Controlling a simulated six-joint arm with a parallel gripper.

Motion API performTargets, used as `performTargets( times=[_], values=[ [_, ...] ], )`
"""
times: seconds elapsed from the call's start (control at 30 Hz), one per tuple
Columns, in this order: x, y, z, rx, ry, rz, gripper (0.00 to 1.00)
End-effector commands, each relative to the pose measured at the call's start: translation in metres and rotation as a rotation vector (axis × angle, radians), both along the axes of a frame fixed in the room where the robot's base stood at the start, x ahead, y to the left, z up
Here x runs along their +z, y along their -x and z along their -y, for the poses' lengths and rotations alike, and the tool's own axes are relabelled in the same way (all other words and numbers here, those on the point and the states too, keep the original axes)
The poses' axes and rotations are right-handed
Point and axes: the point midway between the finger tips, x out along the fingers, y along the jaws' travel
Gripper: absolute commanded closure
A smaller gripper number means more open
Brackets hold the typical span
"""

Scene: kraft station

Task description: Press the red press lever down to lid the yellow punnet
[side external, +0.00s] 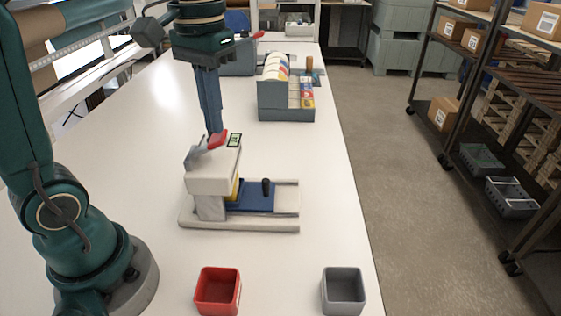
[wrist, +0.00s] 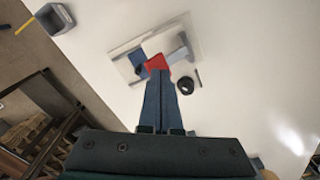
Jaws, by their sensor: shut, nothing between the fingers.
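The press stands mid-table in the side external view, with a pale head (side external: 212,181) over a pale base (side external: 240,224). Its red press lever (side external: 217,140) sits on top of the head, tilted upward. The yellow punnet (side external: 235,189) is under the head, mostly hidden; only a thin yellow strip shows. My gripper (side external: 214,131) points down, shut and empty, with its fingertips right at the red lever. I cannot tell whether they touch it. In the wrist view the fingertips (wrist: 158,74) overlap the edge of the red lever (wrist: 157,62).
A blue slide (side external: 252,200) with a black knob (side external: 266,187) rests on the press base. A red bin (side external: 218,290) and a grey bin (side external: 343,290) stand at the front. A grey-blue rack (side external: 285,105) stands behind the press. The table right of the press is clear.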

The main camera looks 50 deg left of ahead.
Motion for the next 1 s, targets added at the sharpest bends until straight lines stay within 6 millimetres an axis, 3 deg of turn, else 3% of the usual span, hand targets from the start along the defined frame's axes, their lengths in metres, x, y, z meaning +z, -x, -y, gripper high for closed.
performTargets(
  times=[1.0],
  values=[
    [-0.025,0.000,0.000,0.000,0.000,-0.002,1.00]
  ],
)
